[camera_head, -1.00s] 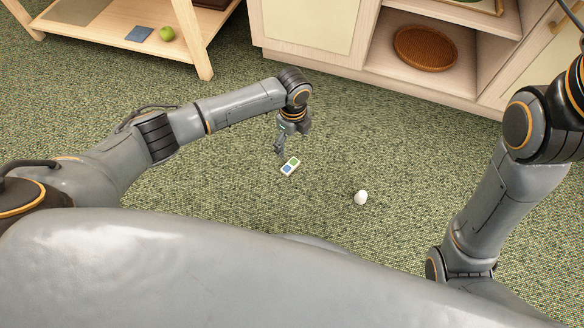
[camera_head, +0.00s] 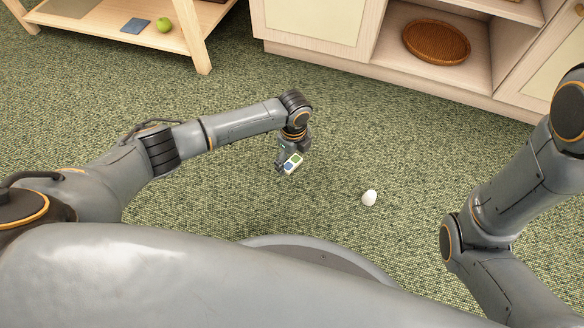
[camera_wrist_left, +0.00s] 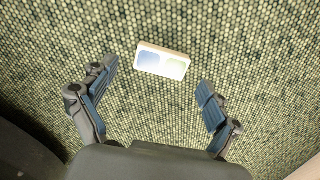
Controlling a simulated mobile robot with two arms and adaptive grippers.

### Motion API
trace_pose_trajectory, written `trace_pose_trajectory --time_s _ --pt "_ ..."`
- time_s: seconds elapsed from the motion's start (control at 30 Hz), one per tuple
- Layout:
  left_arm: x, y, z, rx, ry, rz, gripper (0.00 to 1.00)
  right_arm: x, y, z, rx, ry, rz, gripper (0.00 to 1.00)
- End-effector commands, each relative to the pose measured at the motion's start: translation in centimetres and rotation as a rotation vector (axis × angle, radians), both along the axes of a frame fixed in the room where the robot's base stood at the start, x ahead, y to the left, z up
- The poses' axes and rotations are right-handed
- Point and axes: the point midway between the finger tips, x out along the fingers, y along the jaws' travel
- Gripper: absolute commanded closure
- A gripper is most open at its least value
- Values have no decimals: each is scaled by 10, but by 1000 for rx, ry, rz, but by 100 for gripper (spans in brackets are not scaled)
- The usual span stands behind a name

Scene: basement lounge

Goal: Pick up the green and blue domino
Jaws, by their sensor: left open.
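The domino is a small white tile with one green and one blue patch. It lies on the green carpet in the head view (camera_head: 294,163) and in the left wrist view (camera_wrist_left: 162,61). My left gripper (camera_head: 284,165) is right at the domino in the head view and partly overlaps it. In the wrist view my left gripper (camera_wrist_left: 156,77) has its two blue-padded fingers spread wide. The domino shows between and slightly beyond the fingertips, apart from both. My right arm shows at the right, but its gripper is out of view.
A white egg-shaped object (camera_head: 369,198) lies on the carpet to the right of the domino. A low wooden table (camera_head: 190,42) with a green apple (camera_head: 163,24) and a blue square (camera_head: 136,25) stands at upper left. A cabinet with a wicker basket (camera_head: 436,43) is at upper right.

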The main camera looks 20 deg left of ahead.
Motion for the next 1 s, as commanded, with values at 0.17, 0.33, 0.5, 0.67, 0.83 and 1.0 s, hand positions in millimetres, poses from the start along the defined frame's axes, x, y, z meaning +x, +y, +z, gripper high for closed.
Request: trace_pose_trajectory --time_s 0.17,0.33,0.5,0.67,0.83,1.0 --pt "0 0 -21 1 0 0 11 0 0 -20 0 1 0 60" --pt "0 0 -19 1 0 0 11 0 0 -17 -1 2 1 60" --pt "0 0 -19 1 0 0 38 0 0 -17 -1 2 1 60" --pt "0 0 -19 0 0 0 60 0 0 -17 0 2 0 60" --pt "0 0 -19 0 0 0 60 1 0 -17 0 2 0 60" --pt "0 0 -16 0 1 0 60 1 0 -14 0 2 0 60"
